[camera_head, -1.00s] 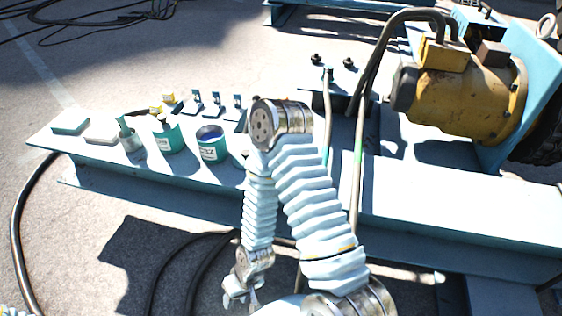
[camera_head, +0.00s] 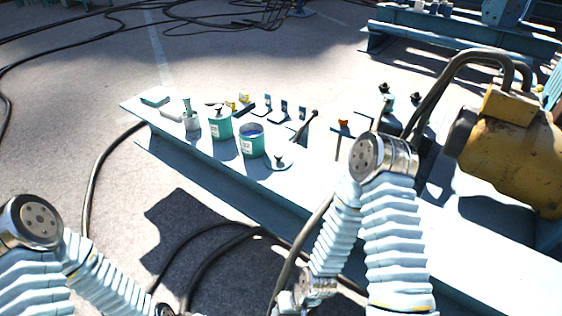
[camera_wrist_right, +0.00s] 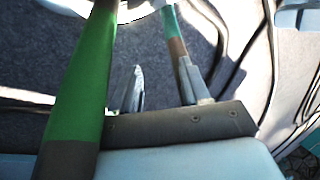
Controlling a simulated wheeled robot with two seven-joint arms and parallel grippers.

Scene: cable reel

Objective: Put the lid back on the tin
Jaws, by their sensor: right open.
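In the head view, an open green tin (camera_head: 252,143), blue inside with a pale label, stands on the pale blue bench. A flat pale disc with a dark knob, which looks like the lid (camera_head: 282,166), lies just to its right. A second green tin (camera_head: 221,125) stands to the left with something dark on top. My right gripper (camera_wrist_right: 163,88) is open with nothing between its fingers; in the head view it hangs low in front of the bench, apart from tin and lid. My left arm shows at lower left; its gripper is out of frame.
A small pot with a brush (camera_head: 191,120), yellow-topped items and several small blue stands line the bench (camera_head: 200,165). A yellow motor (camera_head: 515,150) with thick cables fills the right. Black cables lie on the ground. Green-and-dark bars (camera_wrist_right: 80,85) show close in the wrist view.

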